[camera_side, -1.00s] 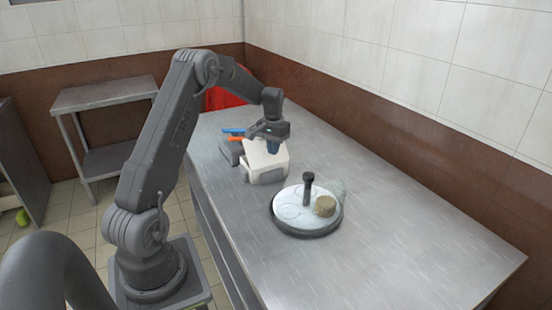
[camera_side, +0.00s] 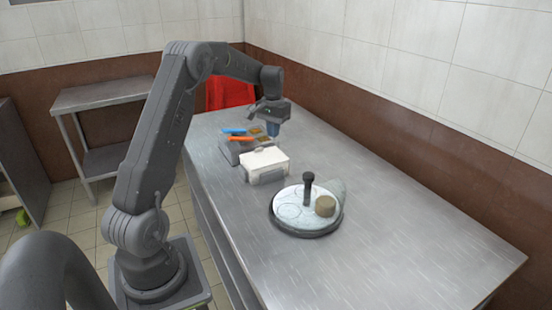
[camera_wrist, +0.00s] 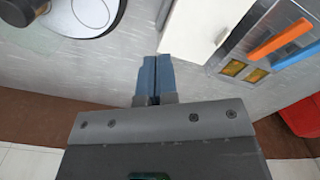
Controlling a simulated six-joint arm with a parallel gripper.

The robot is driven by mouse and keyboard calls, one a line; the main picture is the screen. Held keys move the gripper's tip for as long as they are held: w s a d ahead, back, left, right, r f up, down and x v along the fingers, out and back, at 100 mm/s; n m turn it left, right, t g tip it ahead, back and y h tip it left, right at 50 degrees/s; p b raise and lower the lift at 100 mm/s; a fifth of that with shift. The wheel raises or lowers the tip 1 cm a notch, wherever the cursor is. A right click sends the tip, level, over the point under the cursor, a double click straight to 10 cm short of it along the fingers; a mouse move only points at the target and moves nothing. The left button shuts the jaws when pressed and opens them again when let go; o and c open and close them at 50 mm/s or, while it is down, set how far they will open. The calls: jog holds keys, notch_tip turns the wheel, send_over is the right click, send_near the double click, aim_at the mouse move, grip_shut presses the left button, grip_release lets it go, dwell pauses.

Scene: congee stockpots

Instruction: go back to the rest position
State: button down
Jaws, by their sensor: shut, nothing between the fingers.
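My gripper (camera_side: 272,129) is shut and empty. It hangs above the far part of the steel table (camera_side: 400,240), behind the white box and apart from it. In the wrist view its two blue fingertips (camera_wrist: 156,62) are pressed together over bare table. My arm reaches up and over from its base at the left of the side view.
A white box (camera_side: 264,162) with its lid down stands beside a grey holder (camera_side: 229,152) with a blue-handled (camera_side: 233,131) and an orange-handled tool (camera_side: 242,139). The table's right side is clear.

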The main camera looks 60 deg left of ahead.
jog(key=shift+r, duration=0.25)
jog(key=s+d+r+m+t, duration=0.1)
jog(key=s+d+r, duration=0.1)
jog(key=d+r, duration=0.35)
jog(key=s+d+r+m+t+y, duration=0.1)
jog(key=s+d+r, duration=0.15)
jog(key=d, duration=0.65)
jog(key=s+d+r+m+t, duration=0.1)
jog(key=s+d+r, duration=0.1)
jog(key=d+r, duration=0.35)
jog(key=s+d+f+m+t+h, duration=0.1)
jog(key=s+d+f+m+t, duration=0.1)
jog(key=s+d, duration=1.2)
jog(key=shift+s+d+f+m+t, duration=0.3)
jog(key=shift+s+d+f+m, duration=0.15)
jog(key=shift+s, duration=0.4)
